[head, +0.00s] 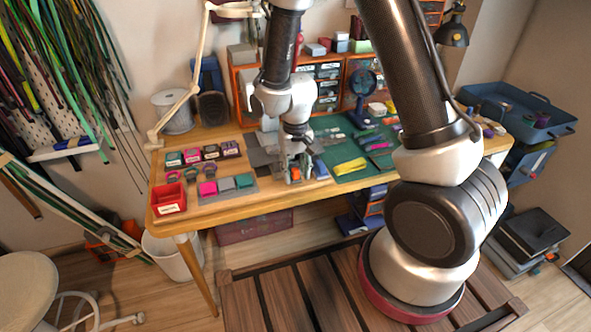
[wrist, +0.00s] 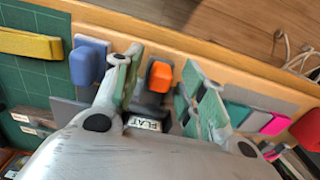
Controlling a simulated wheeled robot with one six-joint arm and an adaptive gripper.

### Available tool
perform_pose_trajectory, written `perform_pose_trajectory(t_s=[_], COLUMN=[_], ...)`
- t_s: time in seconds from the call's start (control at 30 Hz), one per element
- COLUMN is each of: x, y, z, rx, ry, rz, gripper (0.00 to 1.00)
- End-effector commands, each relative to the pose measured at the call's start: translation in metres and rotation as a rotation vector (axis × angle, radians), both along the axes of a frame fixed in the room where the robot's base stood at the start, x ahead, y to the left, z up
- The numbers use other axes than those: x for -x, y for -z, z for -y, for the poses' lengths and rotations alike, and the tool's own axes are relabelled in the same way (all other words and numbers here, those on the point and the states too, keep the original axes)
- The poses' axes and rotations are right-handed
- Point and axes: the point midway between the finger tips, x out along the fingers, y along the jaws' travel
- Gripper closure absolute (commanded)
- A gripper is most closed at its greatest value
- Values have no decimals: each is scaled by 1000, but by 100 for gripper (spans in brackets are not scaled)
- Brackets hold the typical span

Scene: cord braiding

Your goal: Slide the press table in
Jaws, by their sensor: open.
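A dark grey fixture (wrist: 153,104) with a white label reading "FLAT" sits near the table's front edge; it appears to be the press. An orange knob (wrist: 160,76) stands up at its front end and also shows in the head view (head: 296,173). My gripper (wrist: 158,62) points down over the fixture, its two green-padded fingers apart on either side of the knob. Gaps show between the knob and both fingers, so it is not gripped. In the head view my gripper (head: 294,167) hides most of the fixture. How far the press table is slid cannot be told.
A blue block (wrist: 88,62) stands close beside one finger. Teal, grey and pink pieces (head: 226,184) lie on the other side, near a red bin (head: 169,198). A green cutting mat (head: 345,140) with a yellow strap (head: 350,166) lies to the right.

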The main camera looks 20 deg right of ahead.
Motion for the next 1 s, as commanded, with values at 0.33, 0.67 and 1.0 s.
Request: perform_pose_trajectory(t_s=[0.33, 0.67, 1.0], x=[0, -11, -98], y=[0, 0, 1], z=[0, 0, 0], rx=[0, 0, -1], ry=[0, 0, 1], rz=[0, 1, 3], gripper=[86, 100, 100])
